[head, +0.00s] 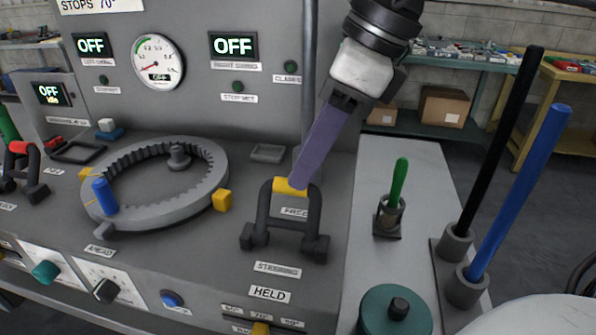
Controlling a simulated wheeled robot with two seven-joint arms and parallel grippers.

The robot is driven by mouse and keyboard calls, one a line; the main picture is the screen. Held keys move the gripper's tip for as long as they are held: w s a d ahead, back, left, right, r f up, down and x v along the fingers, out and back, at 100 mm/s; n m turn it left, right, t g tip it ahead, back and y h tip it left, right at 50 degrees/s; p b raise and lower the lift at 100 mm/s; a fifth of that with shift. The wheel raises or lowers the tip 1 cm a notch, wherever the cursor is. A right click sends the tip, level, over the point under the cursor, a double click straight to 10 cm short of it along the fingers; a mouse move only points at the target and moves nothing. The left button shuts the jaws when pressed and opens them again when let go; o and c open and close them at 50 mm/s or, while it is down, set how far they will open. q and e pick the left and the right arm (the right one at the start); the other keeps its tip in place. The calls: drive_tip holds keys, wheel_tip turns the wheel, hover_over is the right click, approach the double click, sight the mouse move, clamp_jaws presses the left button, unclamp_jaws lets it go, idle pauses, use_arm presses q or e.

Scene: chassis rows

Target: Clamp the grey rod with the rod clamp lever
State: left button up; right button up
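A black U-shaped lever (262,212) with a yellow grip stands on the grey console, among labels FREE, STEERING and HELD. My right gripper (303,180) comes down from the top right. Its long purple-grey finger meets the right part of the yellow grip. I see it side-on, so the gap between the fingers is hidden. A second lever, with a red grip (20,147), stands at the far left, partly cut off. No label reading rod clamp is legible, and I cannot pick out a grey rod with certainty. My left gripper is out of view.
A toothed grey ring (205,195) with a blue peg (104,196) lies left of the lever. At right stand a green-handled tool (399,180), a black rod (505,130) and a blue rod (522,190) in holders. A panel (190,25) with OFF displays rises behind.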

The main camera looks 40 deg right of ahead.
drive_tip(key=shift+x, duration=1.65)
clamp_jaws()
